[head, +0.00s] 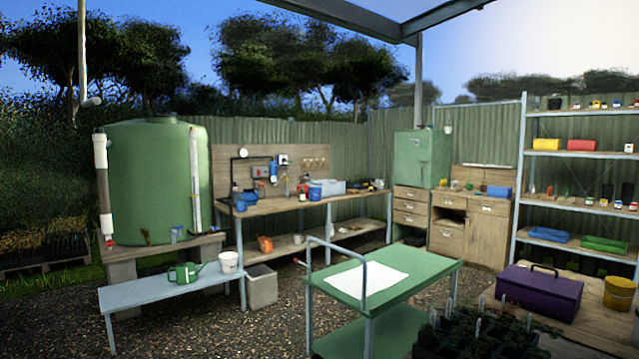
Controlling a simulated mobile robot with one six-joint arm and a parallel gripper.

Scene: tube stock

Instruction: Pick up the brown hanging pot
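I cannot make out a brown hanging pot with certainty. A small orange-brown item (265,243), perhaps a pot, is on the lower shelf of the wooden workbench (262,209). A small pale item (448,129) hangs beside the green cabinet (413,158); it looks whitish, and its details are too small to tell. My gripper is not in view.
A green cart (430,271) with a white sheet stands in front, with dark seedling trays at its right. A low blue-grey bench (130,296) holds a green watering can (185,272) and white bucket (229,262). Gravel is open between bench and cart.

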